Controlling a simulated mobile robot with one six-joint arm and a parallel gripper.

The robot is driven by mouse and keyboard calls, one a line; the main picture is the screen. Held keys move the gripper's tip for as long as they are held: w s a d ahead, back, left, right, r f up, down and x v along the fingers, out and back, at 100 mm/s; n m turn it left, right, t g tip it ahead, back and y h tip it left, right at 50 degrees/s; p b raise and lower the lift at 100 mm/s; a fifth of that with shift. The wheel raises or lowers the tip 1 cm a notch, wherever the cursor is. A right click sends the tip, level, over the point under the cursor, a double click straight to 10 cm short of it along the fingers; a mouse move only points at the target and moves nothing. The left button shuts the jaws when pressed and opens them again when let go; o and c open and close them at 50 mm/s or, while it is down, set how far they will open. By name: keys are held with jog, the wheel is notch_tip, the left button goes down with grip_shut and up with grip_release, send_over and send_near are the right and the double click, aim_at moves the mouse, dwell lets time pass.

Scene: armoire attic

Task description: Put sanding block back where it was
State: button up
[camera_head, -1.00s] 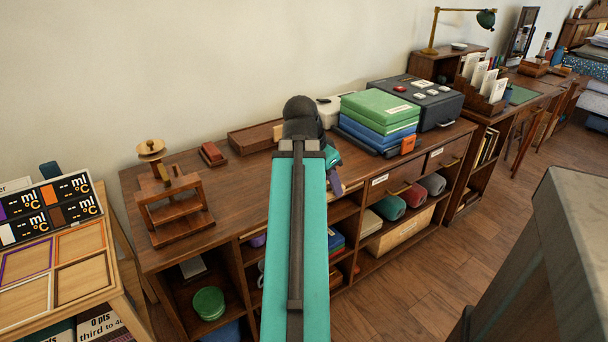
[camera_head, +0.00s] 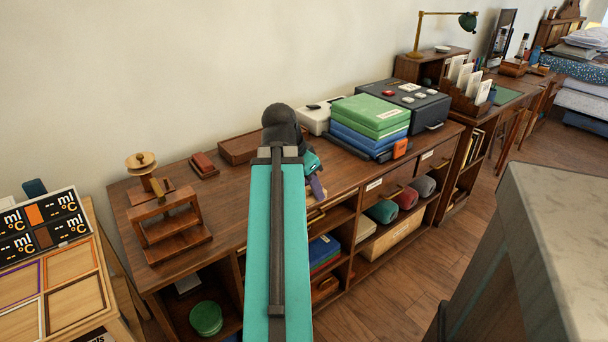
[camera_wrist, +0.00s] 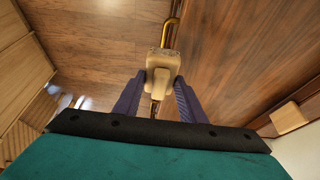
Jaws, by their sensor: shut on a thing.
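My gripper shows in the wrist view (camera_wrist: 158,88) with its purple fingers shut on a small pale beige block (camera_wrist: 160,62). This looks like the sanding block; its far end is speckled and a little darker. In the head view my gripper (camera_head: 317,187) is mostly hidden behind my teal arm, at the front edge of the long wooden cabinet (camera_head: 232,188). The held block cannot be made out there. A brass handle (camera_wrist: 170,32) shows just beyond the block in the wrist view, against dark wood; I cannot tell whether they touch.
On the cabinet top stand a wooden press (camera_head: 168,222), a red-brown block on a small base (camera_head: 203,163), an open wooden tray (camera_head: 240,149), a green box (camera_head: 370,112) on blue ones and a dark case (camera_head: 415,103). A grey-topped block (camera_head: 555,235) stands at right.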

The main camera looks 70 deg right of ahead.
jog(key=shift+w+d+r+p, duration=0.15)
jog(key=shift+d+p, duration=0.25)
jog(key=shift+p, duration=0.85)
jog(key=shift+w+d+f+p, duration=0.1)
jog(key=shift+w+d+p, duration=0.25)
jog(key=shift+p, duration=0.9)
jog(key=shift+w+d+r+p, duration=0.1)
jog(key=shift+d+p, duration=0.4)
jog(key=shift+p, duration=0.75)
jog(key=shift+w+d+p, duration=0.15)
jog(key=shift+d+p, duration=0.1)
jog(key=shift+p, duration=0.8)
jog(key=p, duration=0.2)
jog(key=d+p, duration=0.1)
jog(key=p, duration=0.2)
jog(key=shift+w, duration=0.25)
jog(key=p, duration=0.4)
jog(key=shift+w+d+f, duration=0.2)
jog(key=shift+d, duration=0.05)
jog(key=shift+w+d+f+p, duration=0.35)
jog(key=shift+w+d, duration=0.5)
jog(key=shift+d, duration=0.7)
jog(key=shift+w+d+f+p, duration=0.1)
jog(key=shift+w+d+p, duration=0.55)
jog(key=shift+d, duration=0.95)
jog(key=shift+w+d+f+p, duration=0.25)
jog(key=shift+w+d, duration=0.75)
jog(key=shift+d, duration=0.55)
jog(key=shift+f, duration=0.1)
